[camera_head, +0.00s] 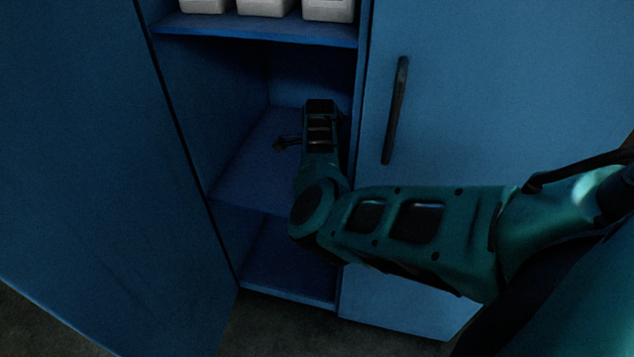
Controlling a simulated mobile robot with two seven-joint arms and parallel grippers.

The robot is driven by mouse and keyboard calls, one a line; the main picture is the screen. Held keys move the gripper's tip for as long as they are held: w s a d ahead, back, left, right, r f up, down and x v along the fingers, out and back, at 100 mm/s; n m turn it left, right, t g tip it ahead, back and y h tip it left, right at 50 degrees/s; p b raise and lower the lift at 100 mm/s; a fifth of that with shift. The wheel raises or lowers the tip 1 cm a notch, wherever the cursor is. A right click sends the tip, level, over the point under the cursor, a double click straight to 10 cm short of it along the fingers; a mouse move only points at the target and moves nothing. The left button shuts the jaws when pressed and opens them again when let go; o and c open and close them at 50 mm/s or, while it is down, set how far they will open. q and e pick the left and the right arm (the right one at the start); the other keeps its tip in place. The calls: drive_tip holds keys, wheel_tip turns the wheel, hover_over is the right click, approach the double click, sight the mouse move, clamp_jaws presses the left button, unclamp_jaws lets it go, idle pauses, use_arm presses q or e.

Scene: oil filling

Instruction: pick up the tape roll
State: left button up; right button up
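My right arm comes in from the right and reaches into the open blue cabinet, over its middle shelf (245,180). The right gripper (320,112) is at the far end of this arm, deep in the dark compartment; its fingers are not clear. I cannot make out a tape roll; the arm and the shadow hide part of the shelf. My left gripper is out of view.
Several white containers (265,7) stand on the upper shelf (255,30). The left cabinet door (90,170) stands open. The right door (480,90), with a dark vertical handle (396,110), is shut. The lower compartment (285,265) looks empty where visible.

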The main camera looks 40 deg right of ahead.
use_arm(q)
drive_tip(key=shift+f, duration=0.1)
use_arm(e)
clamp_jaws()
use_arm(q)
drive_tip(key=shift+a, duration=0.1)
